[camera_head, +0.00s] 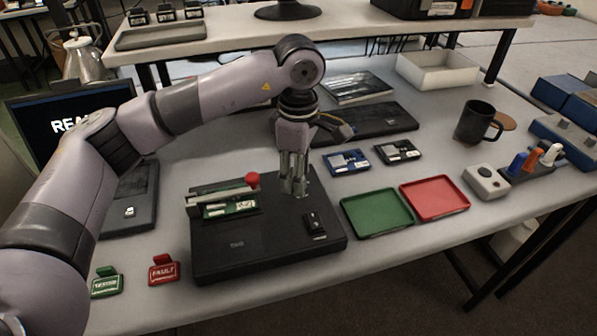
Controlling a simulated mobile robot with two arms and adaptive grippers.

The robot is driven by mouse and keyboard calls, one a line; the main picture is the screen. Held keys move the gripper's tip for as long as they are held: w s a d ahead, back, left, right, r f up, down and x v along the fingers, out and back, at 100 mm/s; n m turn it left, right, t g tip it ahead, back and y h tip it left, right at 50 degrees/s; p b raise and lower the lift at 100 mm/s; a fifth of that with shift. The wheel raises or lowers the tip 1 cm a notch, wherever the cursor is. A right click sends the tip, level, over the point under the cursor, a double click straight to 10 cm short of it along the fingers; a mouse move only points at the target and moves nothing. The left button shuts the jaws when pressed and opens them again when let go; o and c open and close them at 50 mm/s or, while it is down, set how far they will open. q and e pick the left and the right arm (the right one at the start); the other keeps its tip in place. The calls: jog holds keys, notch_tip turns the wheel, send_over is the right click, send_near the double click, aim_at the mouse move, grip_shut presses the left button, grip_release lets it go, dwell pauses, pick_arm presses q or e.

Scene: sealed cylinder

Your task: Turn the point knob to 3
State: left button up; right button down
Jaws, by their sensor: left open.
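A black test box (262,250) lies on the table in the middle of the view. Its top carries a green circuit board (228,208) under a clamp bar with a red ball handle (252,180), and a small black switch part (314,224) near the right front. My left gripper (294,191) points down over the back right of the box top, with its fingers close to the surface. Its fingers are open. I cannot make out the point knob; the fingers may hide it. Its setting is not readable. My right gripper is not in view.
Green (377,213) and red (435,195) trays lie right of the box. Green (105,282) and red FAULT (163,269) signs stand front left. Blue (346,161) and black (397,151) modules lie behind the trays. A dark mug (476,122) stands at right.

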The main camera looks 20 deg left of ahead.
pick_arm(q)
notch_tip(320, 180, up, 12)
dwell(0.4)
jog(key=shift+f, duration=0.1)
